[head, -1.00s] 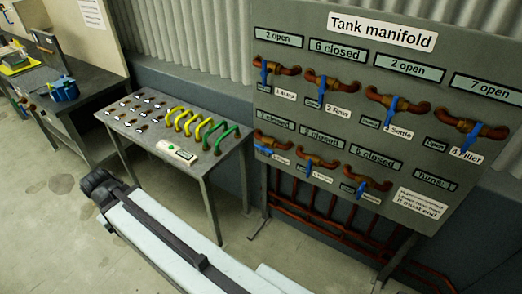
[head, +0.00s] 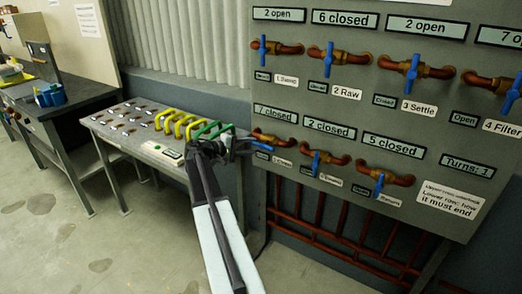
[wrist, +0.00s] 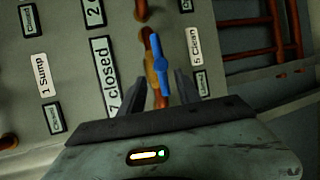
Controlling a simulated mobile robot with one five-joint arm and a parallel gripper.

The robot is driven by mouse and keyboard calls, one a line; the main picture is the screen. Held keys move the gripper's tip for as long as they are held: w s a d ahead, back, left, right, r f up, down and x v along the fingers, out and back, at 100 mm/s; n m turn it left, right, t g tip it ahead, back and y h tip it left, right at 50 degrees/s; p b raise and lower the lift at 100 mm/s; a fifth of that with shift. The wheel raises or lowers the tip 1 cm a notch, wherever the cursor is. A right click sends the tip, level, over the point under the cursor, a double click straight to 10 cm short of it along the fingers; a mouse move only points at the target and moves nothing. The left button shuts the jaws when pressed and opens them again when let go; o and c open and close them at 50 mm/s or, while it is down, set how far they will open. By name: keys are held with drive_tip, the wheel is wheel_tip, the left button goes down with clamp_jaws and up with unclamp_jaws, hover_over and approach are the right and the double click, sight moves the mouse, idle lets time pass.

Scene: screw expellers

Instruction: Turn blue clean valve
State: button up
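The clean valve, marked "5 Clean" in the wrist view, is the leftmost valve of the lower row in the head view. Its blue handle (wrist: 160,60) sits on a copper pipe and lies nearly in line with it. The handle also shows in the head view (head: 262,147), partly behind my gripper. My gripper (wrist: 159,84) is open, one finger on each side of the handle's near end. Gaps show between the fingers and the handle, and I see no contact. My gripper (head: 247,145) also shows left of the valve in the head view.
The manifold board (head: 330,225) carries several other blue-handled valves. Signs read "7 closed" (head: 275,113) above this valve and "Turns: 1" (head: 466,171). A metal table (head: 110,125) with yellow and green handles stands close behind my arm. Red pipes (head: 340,230) run below the board.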

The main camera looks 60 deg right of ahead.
sight(259, 145)
drive_tip(key=b+x, duration=0.1)
drive_tip(key=x, duration=0.5)
drive_tip(key=shift+w, duration=0.1)
clamp_jaws()
